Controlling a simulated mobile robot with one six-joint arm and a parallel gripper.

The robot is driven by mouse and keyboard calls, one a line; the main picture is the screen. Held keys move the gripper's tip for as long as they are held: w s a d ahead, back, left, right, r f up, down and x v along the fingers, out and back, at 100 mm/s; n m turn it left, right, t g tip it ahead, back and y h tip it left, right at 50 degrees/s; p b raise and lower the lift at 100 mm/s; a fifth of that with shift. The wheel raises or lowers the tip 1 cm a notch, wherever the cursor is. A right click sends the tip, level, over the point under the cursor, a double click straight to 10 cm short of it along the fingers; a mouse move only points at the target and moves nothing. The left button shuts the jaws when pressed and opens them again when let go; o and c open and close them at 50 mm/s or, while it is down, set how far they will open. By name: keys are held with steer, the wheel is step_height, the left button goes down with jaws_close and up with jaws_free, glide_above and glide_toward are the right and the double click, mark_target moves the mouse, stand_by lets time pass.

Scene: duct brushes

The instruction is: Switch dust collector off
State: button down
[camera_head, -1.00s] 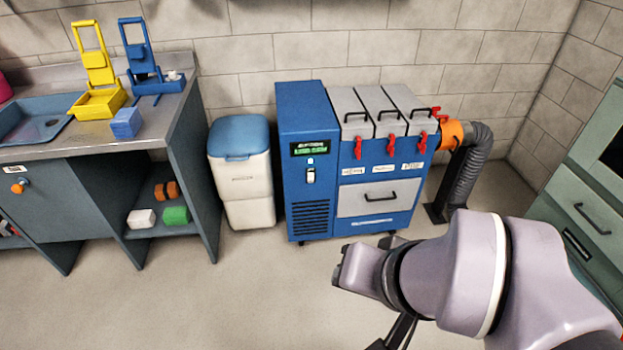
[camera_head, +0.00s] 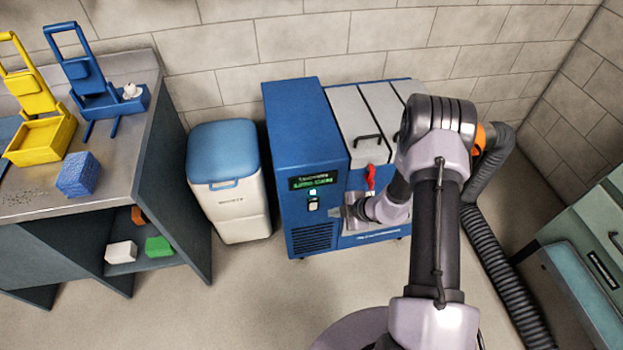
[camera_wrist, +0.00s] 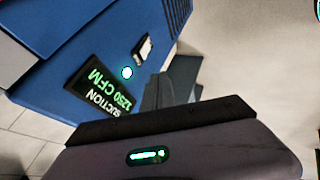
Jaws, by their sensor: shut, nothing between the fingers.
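The blue dust collector (camera_head: 290,125) stands against the wall. Its dark display (camera_head: 310,182) is lit green, and in the wrist view the display (camera_wrist: 98,92) reads "SUCTION 1250 CFM". A small lit lamp (camera_head: 313,192) sits below the display; it also glows in the wrist view (camera_wrist: 127,72). Under the lamp is the white rocker switch (camera_head: 313,205), also visible in the wrist view (camera_wrist: 143,47). My gripper (camera_head: 350,214) is shut and empty, just right of the switch at the front panel. Its dark fingers (camera_wrist: 172,92) show beside the switch in the wrist view; I cannot tell whether they touch the panel.
A white bin with a blue lid (camera_head: 225,155) stands left of the collector. A bench (camera_head: 130,185) with yellow and blue brush-and-pan sets is farther left. A grey hose (camera_head: 500,265) runs down at the right, near a green cabinet (camera_head: 590,215). My arm hides part of the collector.

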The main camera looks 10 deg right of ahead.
mark_target(313, 206)
steer(key=shift+m, duration=0.9)
steer(key=b+x, duration=0.2)
steer(key=x, duration=0.2)
steer(key=w+d+b+x, duration=0.1)
steer(key=b+x, duration=0.1)
steer(key=x, duration=0.2)
steer(key=w+d+b+x, duration=0.1)
steer(key=b+x, duration=0.1)
steer(key=x, duration=0.2)
steer(key=shift+w+a+f, duration=0.2)
